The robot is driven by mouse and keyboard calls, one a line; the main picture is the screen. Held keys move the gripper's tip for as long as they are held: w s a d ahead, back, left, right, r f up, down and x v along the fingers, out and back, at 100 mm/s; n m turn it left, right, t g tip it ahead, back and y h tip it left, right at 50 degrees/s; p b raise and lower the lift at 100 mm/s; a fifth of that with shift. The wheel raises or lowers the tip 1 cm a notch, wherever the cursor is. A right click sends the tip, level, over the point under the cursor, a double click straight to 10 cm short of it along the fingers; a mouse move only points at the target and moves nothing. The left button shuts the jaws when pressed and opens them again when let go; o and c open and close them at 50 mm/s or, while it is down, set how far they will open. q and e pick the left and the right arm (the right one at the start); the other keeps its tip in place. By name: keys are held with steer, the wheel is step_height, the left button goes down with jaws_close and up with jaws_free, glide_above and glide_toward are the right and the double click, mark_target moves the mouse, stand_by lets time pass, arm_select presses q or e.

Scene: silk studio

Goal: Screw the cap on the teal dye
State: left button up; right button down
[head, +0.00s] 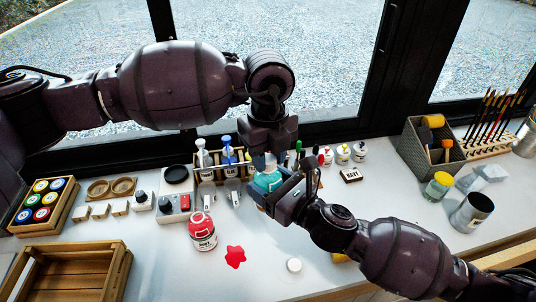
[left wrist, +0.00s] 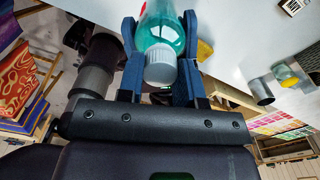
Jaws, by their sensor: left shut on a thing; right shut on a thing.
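The teal dye bottle (head: 268,181) is held above the middle of the table, its lower part partly hidden by my right gripper. My right gripper (head: 284,196) is shut on the bottle from the right. My left gripper (head: 268,152) comes down from above and is shut on the white cap at the bottle's top. In the left wrist view the white ribbed cap (left wrist: 160,66) lies between the blue fingers, in line with the teal bottle (left wrist: 163,25). Whether the cap is fully seated cannot be told.
A loose white cap (head: 294,265) lies near the front edge. A wooden bottle rack (head: 207,178) stands behind. A grey basket (head: 433,150) and metal cup (head: 471,213) are at right.

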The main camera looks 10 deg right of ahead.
arm_select(q)
steer(key=m, duration=0.5)
steer(key=shift+m, duration=0.3)
steer(key=m, duration=0.9)
steer(key=shift+m, duration=0.3)
steer(key=m, duration=1)
steer(key=shift+m, duration=0.4)
steer(key=m, duration=0.5)
steer(key=shift+f, duration=0.1)
steer(key=m, duration=1.1)
steer(key=o, duration=1.1)
